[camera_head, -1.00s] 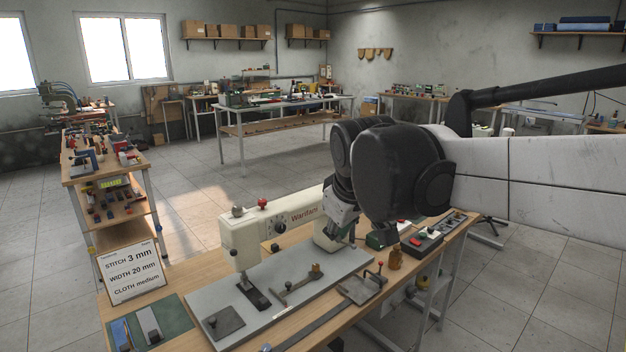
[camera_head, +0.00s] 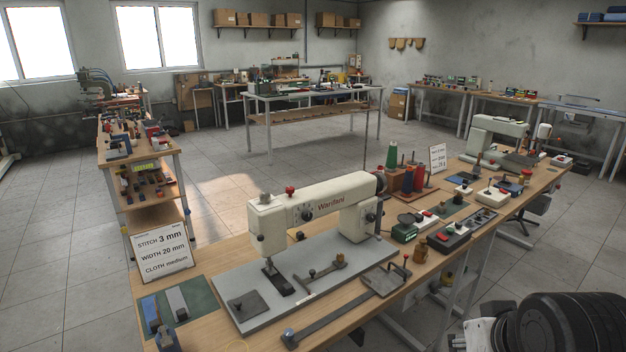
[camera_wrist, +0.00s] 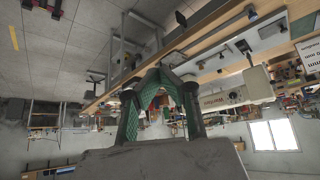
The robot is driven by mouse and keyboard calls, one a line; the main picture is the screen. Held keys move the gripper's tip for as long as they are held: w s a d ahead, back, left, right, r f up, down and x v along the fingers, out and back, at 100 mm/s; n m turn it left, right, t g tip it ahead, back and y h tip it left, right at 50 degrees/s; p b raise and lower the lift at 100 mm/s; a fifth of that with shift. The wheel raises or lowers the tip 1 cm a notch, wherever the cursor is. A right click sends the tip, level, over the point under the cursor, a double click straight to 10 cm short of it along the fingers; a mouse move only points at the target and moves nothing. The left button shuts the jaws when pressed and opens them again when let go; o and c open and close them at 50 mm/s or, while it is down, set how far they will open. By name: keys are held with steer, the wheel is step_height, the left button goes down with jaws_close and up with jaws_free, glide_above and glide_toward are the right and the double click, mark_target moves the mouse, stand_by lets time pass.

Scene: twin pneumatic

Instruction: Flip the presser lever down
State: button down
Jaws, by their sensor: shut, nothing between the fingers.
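The cream sewing machine (camera_head: 325,203), marked "Wanfani", stands on a grey plate (camera_head: 225,285) on the wooden bench. Its needle head (camera_head: 268,228) is at the left end, above a dark presser foot area (camera_head: 280,285). I cannot pick out the presser lever at this size. My gripper shows in the wrist view (camera_wrist: 158,78), its green-lined fingers closed together and empty. In the head view only part of my wrist shows at the bottom right, apart from the machine. The machine also shows upside down in the wrist view (camera_wrist: 228,96).
A sign (camera_head: 162,257) reading stitch 3 mm stands left of the plate. Thread spools (camera_head: 410,175), a control box with a red button (camera_head: 452,236) and a brass weight (camera_head: 420,250) stand to the right. A second machine (camera_head: 498,125) is farther right. Floor in front of the bench is clear.

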steer(key=w+a+r+n+y, duration=0.15)
steer(key=w+a+r, duration=0.25)
steer(key=w+a, duration=0.4)
steer(key=w+a+r+n, duration=0.3)
steer(key=w+a+r, duration=0.25)
steer(key=w, duration=0.45)
steer(key=n+y, duration=0.2)
steer(key=n, duration=0.3)
glide_above(255, 233)
steer(key=s, duration=0.2)
step_height(255, 233, down, 11)
steer(key=shift+m+g, duration=0.25)
steer(key=shift+g, duration=0.05)
steer(key=shift+d+f+b, duration=0.25)
steer(key=shift+f, duration=0.8)
steer(key=shift+d+f+b, duration=0.2)
steer(key=shift+f+b, duration=0.05)
steer(key=shift+f, duration=0.75)
steer(key=shift+w, duration=0.1)
